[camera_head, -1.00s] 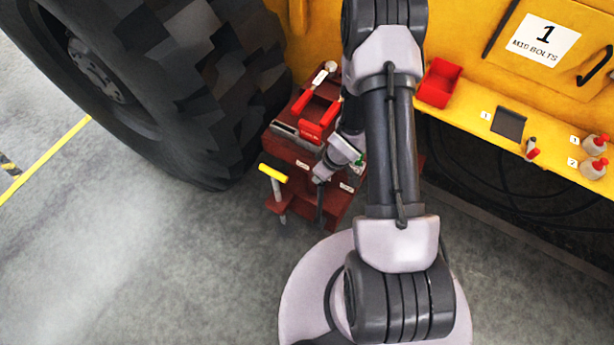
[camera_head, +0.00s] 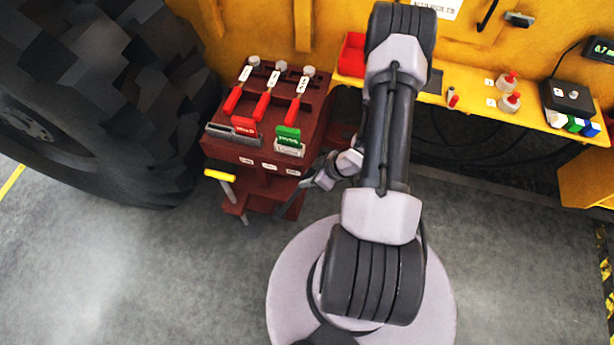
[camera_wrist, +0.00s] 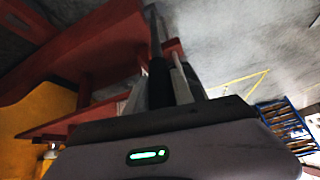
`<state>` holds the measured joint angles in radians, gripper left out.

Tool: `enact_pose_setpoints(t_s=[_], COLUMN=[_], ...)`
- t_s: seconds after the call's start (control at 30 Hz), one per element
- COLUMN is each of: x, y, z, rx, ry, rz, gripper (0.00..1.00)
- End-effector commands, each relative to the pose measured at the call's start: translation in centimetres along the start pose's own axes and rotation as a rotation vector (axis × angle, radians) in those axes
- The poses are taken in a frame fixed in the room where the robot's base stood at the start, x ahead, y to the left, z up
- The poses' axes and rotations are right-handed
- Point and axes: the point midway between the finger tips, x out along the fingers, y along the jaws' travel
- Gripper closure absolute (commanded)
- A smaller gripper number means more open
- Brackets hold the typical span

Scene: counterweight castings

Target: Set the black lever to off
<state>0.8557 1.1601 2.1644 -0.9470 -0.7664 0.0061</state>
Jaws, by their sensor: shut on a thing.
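The black lever (camera_wrist: 160,84) shows in the wrist view as a dark grip between my fingers, with a thin grey rod beyond it. My gripper (camera_head: 308,184) is shut on it at the front right of the dark red stand (camera_head: 228,152). In the head view the lever (camera_head: 293,206) is a small dark slanting bar below my gripper. Its pivot and any off mark cannot be made out.
The stand carries several red-handled levers (camera_head: 265,103), a red block (camera_head: 244,127), a green block (camera_head: 288,135) and a yellow handle (camera_head: 219,175). A big tyre (camera_head: 110,110) stands left. Floor in front is clear.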

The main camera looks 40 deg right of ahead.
Motion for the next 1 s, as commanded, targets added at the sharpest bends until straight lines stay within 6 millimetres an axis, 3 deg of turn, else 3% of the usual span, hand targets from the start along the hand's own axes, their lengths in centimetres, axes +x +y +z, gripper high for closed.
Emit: enact_pose_setpoints(t_s=[0.17,0.2,0.57,0.67,1.0], x=[0.0,0.0,-0.4,-1.9,-10.2], y=[0.1,0.1,0.1,0.1,0.1], z=[0.3,0.3,0.1,0.0,-0.2], rx=[0.01,0.01,0.006,0.006,0.008], ry=[-0.008,-0.008,-0.005,-0.005,-0.005], rz=[0.003,0.003,0.003,0.004,0.006], gripper=[1.0,0.63,0.62,0.62,0.62])
